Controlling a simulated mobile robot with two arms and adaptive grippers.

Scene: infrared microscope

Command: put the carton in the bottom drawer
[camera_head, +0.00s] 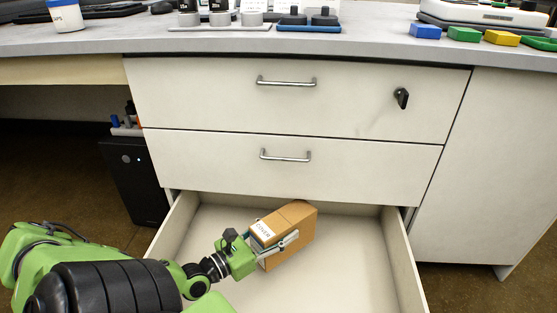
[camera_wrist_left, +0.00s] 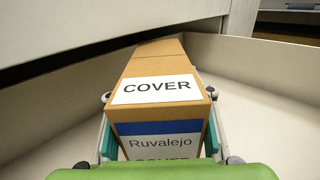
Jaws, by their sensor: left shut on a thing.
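The brown carton (camera_head: 295,217) is in or just above the open bottom drawer (camera_head: 345,270); I cannot tell whether it touches the drawer floor. It carries a white label reading "COVER". My left gripper (camera_head: 275,246) is shut on the near end of the carton, with fingers along its sides. In the left wrist view the carton (camera_wrist_left: 152,66) points away from me between the teal finger pads of the left gripper (camera_wrist_left: 160,148), and a blue and white "Ruvalejo" label faces me. My right gripper is not in view.
The two upper drawers (camera_head: 290,100) are closed, with a key in the top one. The drawer floor to the right of the carton is clear. A black computer case (camera_head: 133,180) stands left of the cabinet. Small items, including a blue block (camera_head: 425,31), sit on the countertop (camera_head: 375,42).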

